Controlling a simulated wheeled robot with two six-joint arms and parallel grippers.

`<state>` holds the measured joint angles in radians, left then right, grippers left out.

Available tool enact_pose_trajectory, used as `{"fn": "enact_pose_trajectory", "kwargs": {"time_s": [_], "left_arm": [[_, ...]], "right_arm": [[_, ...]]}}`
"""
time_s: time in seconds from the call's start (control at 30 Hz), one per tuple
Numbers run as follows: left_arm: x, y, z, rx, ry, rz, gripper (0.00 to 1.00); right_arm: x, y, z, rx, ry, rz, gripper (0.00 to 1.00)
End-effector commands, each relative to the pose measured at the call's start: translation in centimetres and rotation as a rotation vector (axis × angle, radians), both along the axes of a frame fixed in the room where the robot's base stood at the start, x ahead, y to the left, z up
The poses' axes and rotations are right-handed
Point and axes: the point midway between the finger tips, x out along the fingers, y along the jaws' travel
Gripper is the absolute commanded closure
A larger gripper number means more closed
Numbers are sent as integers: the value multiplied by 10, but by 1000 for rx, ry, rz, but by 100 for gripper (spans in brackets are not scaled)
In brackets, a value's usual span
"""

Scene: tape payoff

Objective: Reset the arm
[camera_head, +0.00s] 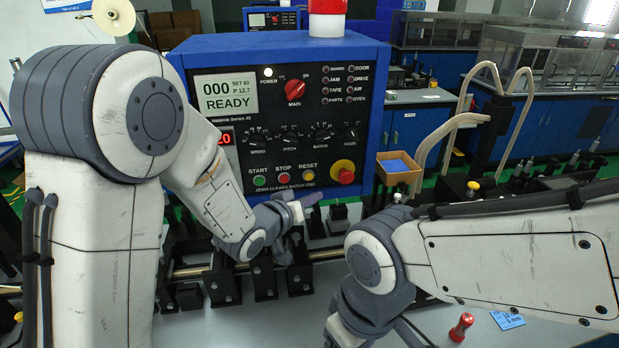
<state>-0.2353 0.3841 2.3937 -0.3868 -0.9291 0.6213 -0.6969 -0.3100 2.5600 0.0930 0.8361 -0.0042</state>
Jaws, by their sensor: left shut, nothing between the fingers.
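My left arm comes in from the left and bends down in front of the blue control box (375,75). My left gripper (308,204) is at the lower front of the box, just under the button row, and is shut and empty. It is above a black fixture rail (225,283); I cannot tell whether it touches anything. My right arm comes in from the right and its wrist bends down at the bottom centre. The right gripper's fingers are out of the picture.
The box display reads READY. A red emergency knob (342,171) is close to my left gripper. A red-handled tool (461,327) and a blue card (507,320) lie on the grey table. A cardboard bin (398,172) and curved beige tubes (445,130) stand behind my right arm.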

Motion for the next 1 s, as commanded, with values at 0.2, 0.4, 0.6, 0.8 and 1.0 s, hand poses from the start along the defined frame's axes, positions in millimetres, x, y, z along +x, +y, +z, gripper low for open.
{"fn": "enact_pose_trajectory", "kwargs": {"time_s": [0.2, 0.4, 0.6, 0.8, 1.0], "left_arm": [[-13, -4, -11, 90, 49, -3, 100], [-72, -3, -44, 361, 236, -43, 100], [-168, 9, -72, 612, 482, -172, 100], [-269, 28, -85, 787, 704, -373, 100], [-321, 42, -84, 862, 816, -501, 100]], "right_arm": [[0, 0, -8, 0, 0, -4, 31], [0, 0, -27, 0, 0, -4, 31], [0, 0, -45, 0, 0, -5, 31], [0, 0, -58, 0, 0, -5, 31], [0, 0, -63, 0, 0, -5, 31]]}}
